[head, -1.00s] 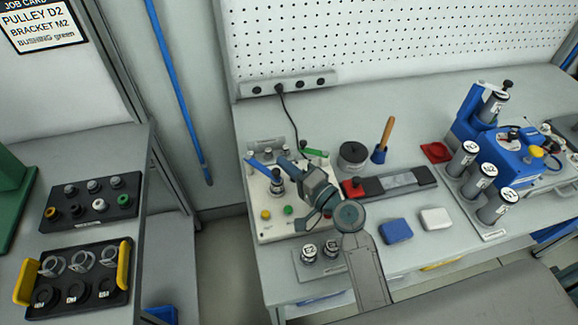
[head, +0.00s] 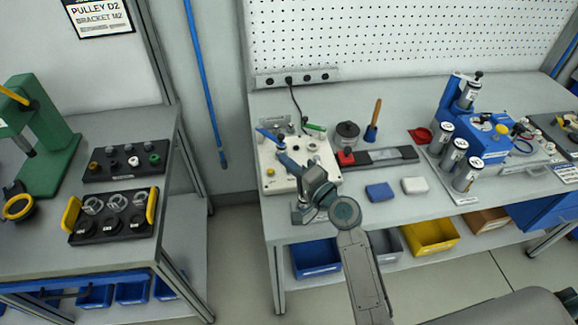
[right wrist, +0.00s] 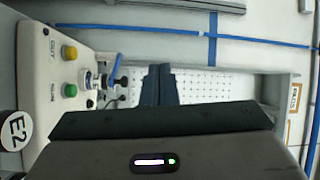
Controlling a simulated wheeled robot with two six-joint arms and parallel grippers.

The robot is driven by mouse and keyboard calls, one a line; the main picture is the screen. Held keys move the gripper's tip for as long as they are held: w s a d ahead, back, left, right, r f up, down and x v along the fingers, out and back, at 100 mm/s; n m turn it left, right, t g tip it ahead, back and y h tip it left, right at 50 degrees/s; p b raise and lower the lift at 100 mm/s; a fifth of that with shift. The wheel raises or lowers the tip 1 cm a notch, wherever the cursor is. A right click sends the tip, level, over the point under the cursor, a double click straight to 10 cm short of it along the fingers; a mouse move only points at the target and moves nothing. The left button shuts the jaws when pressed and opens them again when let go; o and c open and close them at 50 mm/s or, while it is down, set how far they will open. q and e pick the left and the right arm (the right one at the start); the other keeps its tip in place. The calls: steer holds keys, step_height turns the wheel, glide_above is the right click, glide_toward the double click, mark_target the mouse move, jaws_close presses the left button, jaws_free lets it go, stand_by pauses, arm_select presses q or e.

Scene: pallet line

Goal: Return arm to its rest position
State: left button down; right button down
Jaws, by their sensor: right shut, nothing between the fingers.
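My right arm comes in from the bottom right of the head view, bent at a round grey joint. My right gripper (head: 288,163) shows in front of the white test station (head: 270,182) on the bench. Its dark fingers (right wrist: 160,85) are together and empty in the right wrist view. The station's yellow and green buttons show at the left of that view, beside the fingers and apart from them. I cannot tell the exact gap between the gripper and the station. My left gripper is not in view.
The grey bench (head: 400,207) holds a blue block (head: 380,192), a white block (head: 414,185), several labelled cylinders and a blue machine (head: 490,140). Bins sit on the shelf below. A side table at left carries black trays (head: 113,228) and a green press (head: 45,140). Floor shows between the tables.

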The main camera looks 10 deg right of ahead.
steer(key=s+d+f+n+g+h, duration=0.25)
steer(key=s+f+n+g, duration=0.65)
steer(key=s, duration=0.5)
steer(key=s+d+f+n+g+h, duration=0.15)
steer(key=s+d+h, duration=0.35)
steer(key=s, duration=0.5)
steer(key=s+d+f+n+g+h, duration=0.1)
steer(key=s+d+f+g+h, duration=0.15)
steer(key=s+d, duration=0.6)
step_height(320, 180, down, 30)
steer(key=d+g+b, duration=0.1)
steer(key=d+b, duration=0.1)
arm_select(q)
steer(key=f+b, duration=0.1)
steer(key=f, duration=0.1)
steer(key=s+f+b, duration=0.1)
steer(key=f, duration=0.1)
arm_select(e)
steer(key=s+d+f+g, duration=0.1)
steer(key=s+f, duration=1.8)
steer(key=f, duration=0.4)
steer(key=shift+m, duration=0.45)
